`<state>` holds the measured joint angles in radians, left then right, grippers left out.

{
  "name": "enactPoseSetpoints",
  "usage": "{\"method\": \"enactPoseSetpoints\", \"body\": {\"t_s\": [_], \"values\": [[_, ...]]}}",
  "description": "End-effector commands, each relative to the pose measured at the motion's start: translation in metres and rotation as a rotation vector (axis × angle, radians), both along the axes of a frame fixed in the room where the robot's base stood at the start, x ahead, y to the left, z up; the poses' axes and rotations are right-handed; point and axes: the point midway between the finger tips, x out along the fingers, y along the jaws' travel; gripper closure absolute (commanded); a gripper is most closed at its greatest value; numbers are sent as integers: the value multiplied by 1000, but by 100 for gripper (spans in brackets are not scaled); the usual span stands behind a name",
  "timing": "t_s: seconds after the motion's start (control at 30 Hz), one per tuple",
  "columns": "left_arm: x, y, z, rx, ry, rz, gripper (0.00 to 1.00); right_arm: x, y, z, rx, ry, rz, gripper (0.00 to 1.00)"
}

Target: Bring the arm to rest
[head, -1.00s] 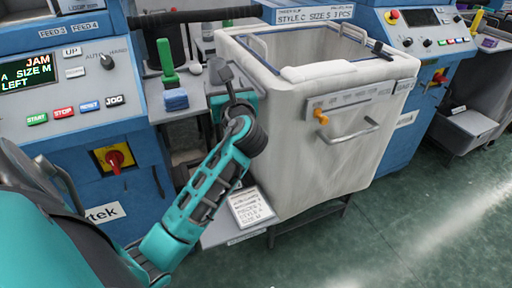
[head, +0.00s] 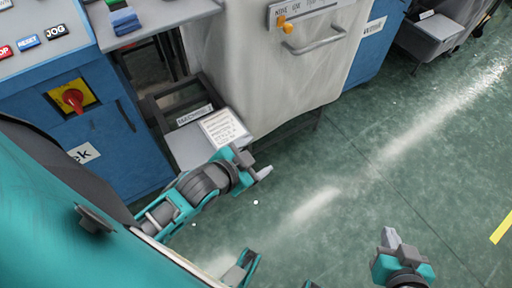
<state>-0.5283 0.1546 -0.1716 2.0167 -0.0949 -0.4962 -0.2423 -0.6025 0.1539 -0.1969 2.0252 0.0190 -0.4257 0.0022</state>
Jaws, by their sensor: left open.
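My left gripper (head: 252,163) is above the floor in front of the white bin (head: 305,70), just right of and below the printed card on the low step in the picture. Its grey fingers are apart, with nothing between them. My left arm comes in from the lower left, folded low. My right gripper (head: 392,246) shows at the bottom right over bare floor, seen partly from behind. Its fingers are too bunched in view to tell open from shut, and nothing is seen in it.
A blue machine cabinet (head: 130,150) with a red knob (head: 73,97) stands at the left. A low grey step (head: 180,148) with a printed card (head: 224,128) juts out beside the bin. The green floor (head: 400,150) to the right is open, with a yellow stripe (head: 502,228).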

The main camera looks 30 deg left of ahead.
Motion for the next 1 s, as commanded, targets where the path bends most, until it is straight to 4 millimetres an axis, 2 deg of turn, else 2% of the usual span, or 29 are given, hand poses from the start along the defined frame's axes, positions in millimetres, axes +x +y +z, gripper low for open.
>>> {"method": "enactPoseSetpoints", "body": {"t_s": [0.03, 0.1, 0.23, 0.57, 0.83, 0.9, 1.0], "values": [[-12, -9, -5, -109, 24, 37, 22, 0, 0, 0, 1, 0, -1, 100], [-21, -17, -8, -227, 47, 83, 22, 0, 0, 0, 1, 0, -1, 100], [-30, -25, -9, -337, 70, 126, 22, 0, 1, -1, 4, 2, -3, 100], [-30, -25, -7, -348, 72, 133, 22, -1, 2, 0, 8, 6, -7, 100], [-36, -14, 22, -325, 71, 149, 22, -3, -6, 37, -10, -5, -18, 100], [-38, -11, 29, -318, 68, 153, 22, -6, -11, 42, -19, -5, -22, 100], [-40, -7, 29, -312, 68, 159, 22, -12, -17, 37, -29, 5, -31, 100]]}}
